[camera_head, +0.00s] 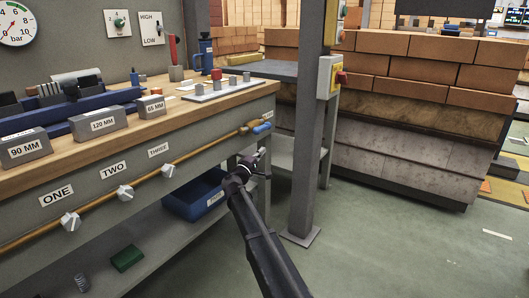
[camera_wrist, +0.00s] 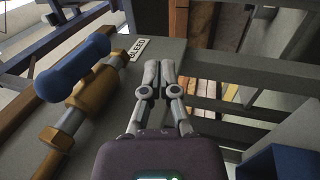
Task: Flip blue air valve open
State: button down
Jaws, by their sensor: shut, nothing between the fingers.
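The blue air valve (camera_head: 262,128) sits at the right end of the orange pipe on the bench front. In the wrist view its blue handle (camera_wrist: 72,68) lies at the upper left, slanting over the brass valve body (camera_wrist: 92,88). Its handle looks roughly in line with the pipe in the head view. My gripper (camera_head: 260,152) is just below the valve, apart from it. In the wrist view my gripper (camera_wrist: 159,66) has its fingertips together and empty, to the right of the valve.
A small label (camera_wrist: 139,47) reads BLEED beside the valve. A grey post (camera_head: 306,130) with a yellow switch box stands to the right. A blue bin (camera_head: 195,196) sits on the lower shelf. White knobs (camera_head: 125,192) line the bench front. Open floor lies at right.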

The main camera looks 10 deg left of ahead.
notch_tip(320, 180, down, 6)
jog(key=s+a+b, duration=0.1)
jog(key=s+b, duration=0.1)
jog(key=b, duration=0.3)
jog(key=shift+s+f+b, duration=0.15)
jog(key=shift+s+b, duration=0.2)
jog(key=s+d+f+m+g+h+p, duration=0.1)
jog(key=s+d+m+g+p, duration=0.15)
jog(key=d, duration=0.65)
jog(key=s+d+m+g+h+p, duration=0.1)
jog(key=d+m+g+h+p, duration=0.2)
jog(key=d, duration=0.6)
jog(key=s+d+f+m+g+y+p, duration=0.2)
jog(key=s+d+g+p, duration=0.3)
jog(key=d, duration=0.4)
jog(key=s+d+f+m+g+y+p, duration=0.1)
jog(key=s+d+m+g+y+p, duration=0.15)
jog(key=s+d, duration=0.55)
jog(key=s+d+r+m+g+y+p, duration=0.1)
jog(key=s+d+m+g+y+p, duration=0.2)
jog(key=s, duration=0.7)
jog(key=s+d+r+g+y+p, duration=0.1)
jog(key=s+d+g+y+p, duration=0.25)
jog(key=s+p, duration=0.45)
notch_tip(320, 180, up, 38)
jog(key=s+a+y+p, duration=0.1)
jog(key=p, duration=3.4)
jog(key=shift+s+m+p, duration=0.3)
jog(key=shift+s, duration=0.05)
